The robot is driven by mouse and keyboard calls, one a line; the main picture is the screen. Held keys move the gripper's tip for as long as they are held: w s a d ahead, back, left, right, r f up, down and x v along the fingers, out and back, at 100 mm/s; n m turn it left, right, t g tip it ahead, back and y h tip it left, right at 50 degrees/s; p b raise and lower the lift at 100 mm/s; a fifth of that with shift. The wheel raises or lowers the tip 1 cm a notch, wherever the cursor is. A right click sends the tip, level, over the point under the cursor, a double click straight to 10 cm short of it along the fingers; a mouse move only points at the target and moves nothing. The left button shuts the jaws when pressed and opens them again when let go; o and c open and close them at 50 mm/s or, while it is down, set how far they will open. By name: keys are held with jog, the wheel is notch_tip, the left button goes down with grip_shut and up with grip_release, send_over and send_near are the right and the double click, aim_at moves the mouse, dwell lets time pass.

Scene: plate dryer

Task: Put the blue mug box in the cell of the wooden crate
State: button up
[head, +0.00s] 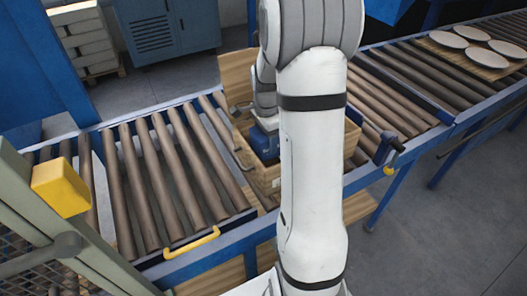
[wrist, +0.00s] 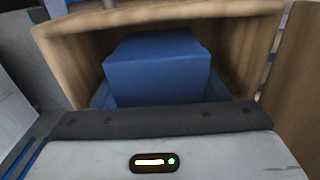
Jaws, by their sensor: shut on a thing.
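The blue mug box (wrist: 158,62) is in front of my gripper in the wrist view, with the wooden crate's walls around it. The wooden crate (wrist: 262,25) is open at the top. In the head view the crate (head: 265,180) stands on the roller conveyor, partly behind my arm. The blue box (head: 264,143) shows there inside the crate's outline, below my gripper (head: 266,122). My gripper is shut on the blue box. The fingertips and the box's underside are hidden, so I cannot tell whether it touches the crate floor.
Roller conveyor (head: 165,180) runs on both sides of the crate. A board with several white plates (head: 470,42) lies at the upper right. A yellow handle (head: 192,243) and a yellow block (head: 60,187) are at the near left. A blue cabinet (head: 165,28) stands behind.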

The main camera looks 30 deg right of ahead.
jog(key=shift+f, duration=3.05)
jog(key=shift+f, duration=0.1)
jog(key=o, duration=1.3)
notch_tip(320, 180, up, 12)
jog(key=shift+f, duration=0.1)
jog(key=s+a+r+n+t, duration=0.1)
jog(key=s+a+r+n, duration=0.2)
jog(key=s+a+n, duration=0.4)
jog(key=s+a+r+n+t, duration=0.1)
jog(key=s+a+r+n, duration=0.3)
jog(key=s+a+n, duration=0.3)
jog(key=s+n, duration=0.3)
jog(key=s, duration=0.2)
jog(key=shift+s+a+r+n+t, duration=0.2)
jog(key=shift+a+r+n+t, duration=0.1)
jog(key=shift+t, duration=0.1)
